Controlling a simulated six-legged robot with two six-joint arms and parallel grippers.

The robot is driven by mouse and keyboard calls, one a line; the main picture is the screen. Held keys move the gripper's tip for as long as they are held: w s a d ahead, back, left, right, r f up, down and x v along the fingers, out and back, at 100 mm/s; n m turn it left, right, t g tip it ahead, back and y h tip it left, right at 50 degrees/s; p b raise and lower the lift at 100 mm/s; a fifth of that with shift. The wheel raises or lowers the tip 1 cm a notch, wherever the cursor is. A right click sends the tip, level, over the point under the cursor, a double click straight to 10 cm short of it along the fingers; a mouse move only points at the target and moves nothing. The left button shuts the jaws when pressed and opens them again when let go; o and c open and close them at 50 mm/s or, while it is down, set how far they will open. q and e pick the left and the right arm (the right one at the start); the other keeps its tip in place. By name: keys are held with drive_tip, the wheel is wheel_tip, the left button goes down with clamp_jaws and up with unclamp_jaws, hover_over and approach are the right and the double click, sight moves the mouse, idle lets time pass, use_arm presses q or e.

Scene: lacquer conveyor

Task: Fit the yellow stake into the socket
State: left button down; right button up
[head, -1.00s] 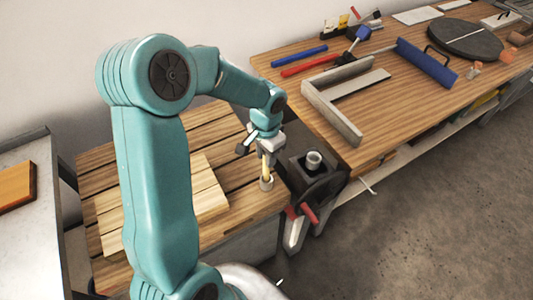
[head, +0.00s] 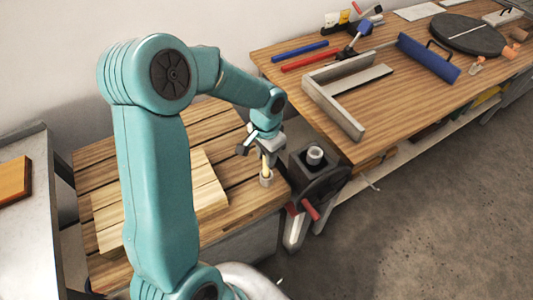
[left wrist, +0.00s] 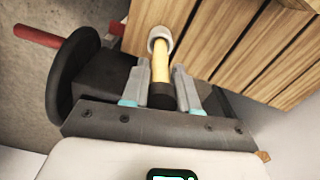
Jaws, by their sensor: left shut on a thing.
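My left gripper (head: 263,154) is shut on the yellow stake (head: 265,165) above the slatted wooden bench. In the left wrist view the gripper (left wrist: 160,82) has a finger on each side of the stake (left wrist: 160,67), which has a dark near end. The stake's far, lower end meets a small grey round cup (head: 266,180) near the bench's right edge; how deep it sits inside is hidden. A second grey round, hollow piece (head: 314,156) stands on a dark block to the right. I cannot tell which of the two is the socket. My right gripper is out of view.
The dark block belongs to a vise-like fixture with a red handle (head: 310,208), close right of the stake. A light board (head: 205,185) lies on the slatted bench. The workbench (head: 370,115) at right holds a grey frame, a blue roll and tools.

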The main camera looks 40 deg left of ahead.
use_arm(q)
drive_tip(key=shift+f, duration=0.2)
drive_tip(key=c, duration=0.8)
unclamp_jaws()
drive_tip(key=shift+r, duration=0.1)
wheel_tip(320, 180, up, 16)
drive_tip(key=shift+r, duration=0.15)
drive_tip(key=shift+s, duration=0.15)
